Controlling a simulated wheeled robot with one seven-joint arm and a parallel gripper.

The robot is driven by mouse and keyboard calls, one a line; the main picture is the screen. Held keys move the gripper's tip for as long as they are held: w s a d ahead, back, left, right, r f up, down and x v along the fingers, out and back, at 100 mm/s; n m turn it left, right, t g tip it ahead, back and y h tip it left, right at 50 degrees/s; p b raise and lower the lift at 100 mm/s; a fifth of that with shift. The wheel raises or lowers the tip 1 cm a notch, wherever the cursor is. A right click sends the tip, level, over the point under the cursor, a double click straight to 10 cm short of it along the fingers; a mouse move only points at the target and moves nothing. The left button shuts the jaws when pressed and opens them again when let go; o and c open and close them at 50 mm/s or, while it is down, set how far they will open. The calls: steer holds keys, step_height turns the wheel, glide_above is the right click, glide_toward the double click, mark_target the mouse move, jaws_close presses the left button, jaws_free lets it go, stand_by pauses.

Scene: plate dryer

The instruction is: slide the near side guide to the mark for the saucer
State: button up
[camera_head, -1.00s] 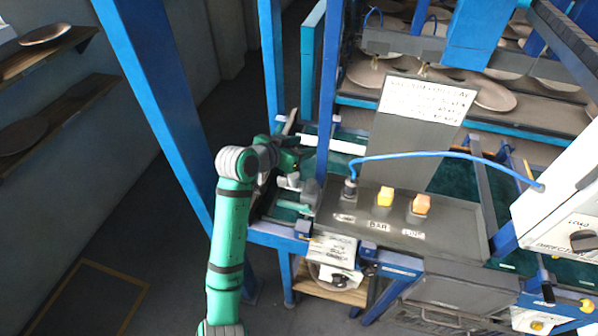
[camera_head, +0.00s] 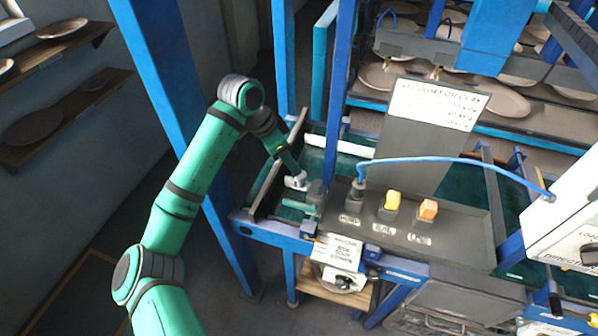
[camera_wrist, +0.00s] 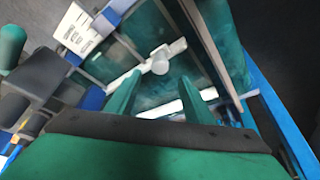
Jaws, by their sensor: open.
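The near side guide (camera_wrist: 178,48) looks like a pale bar with a round white knob (camera_wrist: 160,62), lying over the dark green bed in the wrist view. In the head view the pale knob (camera_head: 297,181) shows small, just left of the control box. My gripper (camera_wrist: 160,80) is open; its two green fingers point toward the knob, which appears just beyond and between their tips. I see no contact, and the depth gap is hard to judge. I cannot make out the saucer mark.
Another white bar (camera_head: 340,145) crosses the bed farther back. The control box (camera_head: 408,225) with orange and yellow buttons stands right of my gripper. Blue posts (camera_head: 341,90) rise close by. A white label (camera_head: 336,252) hangs at the front edge.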

steer(key=x, duration=0.8)
